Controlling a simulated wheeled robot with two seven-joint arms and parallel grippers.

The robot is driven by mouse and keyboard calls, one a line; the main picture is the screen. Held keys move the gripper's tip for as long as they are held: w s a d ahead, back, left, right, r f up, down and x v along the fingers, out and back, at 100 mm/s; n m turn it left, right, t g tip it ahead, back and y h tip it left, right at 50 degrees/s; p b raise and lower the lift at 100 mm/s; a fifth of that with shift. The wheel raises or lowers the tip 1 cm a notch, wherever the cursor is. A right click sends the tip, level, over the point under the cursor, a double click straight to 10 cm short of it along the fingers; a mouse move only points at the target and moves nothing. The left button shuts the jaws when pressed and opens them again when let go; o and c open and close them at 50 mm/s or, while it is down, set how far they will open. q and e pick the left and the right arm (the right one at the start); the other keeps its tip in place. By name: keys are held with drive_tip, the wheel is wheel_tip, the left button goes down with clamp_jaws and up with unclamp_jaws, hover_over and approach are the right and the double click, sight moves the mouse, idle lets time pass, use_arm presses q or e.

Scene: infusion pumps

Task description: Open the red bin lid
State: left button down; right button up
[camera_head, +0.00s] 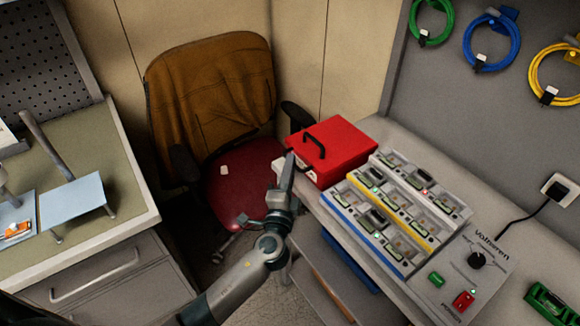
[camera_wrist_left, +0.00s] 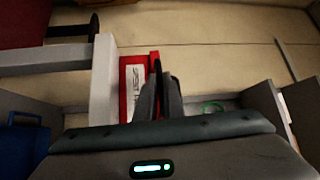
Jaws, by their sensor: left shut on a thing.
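The red bin (camera_head: 345,138) stands on the right bench with its red lid down and a black handle (camera_head: 315,147) on top. My left gripper (camera_head: 288,160) reaches up to the bin's left front edge, and its fingers are shut there at the lid's rim. The exact grip spot is too small to make out. In the left wrist view the dark fingers (camera_wrist_left: 160,80) stand close together against the red bin (camera_wrist_left: 134,75), whose white label shows beside them. My right gripper is not in view.
A tray of several pump modules (camera_head: 400,210) sits beside the bin, with a white control box (camera_head: 470,265) right of it. A red-seated chair (camera_head: 245,185) with a brown cover stands behind. A left bench (camera_head: 110,180) holds blue sheets. Coloured cables hang on the wall.

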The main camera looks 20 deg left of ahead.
use_arm(q)
drive_tip(key=shift+f, duration=0.15)
drive_tip(key=s+a+b, duration=0.3)
drive_tip(key=s+a, duration=0.6)
drive_tip(key=s, duration=0.3)
drive_tip(key=shift+s+a, duration=0.25)
drive_tip(key=shift+a, duration=0.05)
drive_tip(key=c, duration=1.9)
unclamp_jaws()
drive_tip(key=shift+o, duration=0.2)
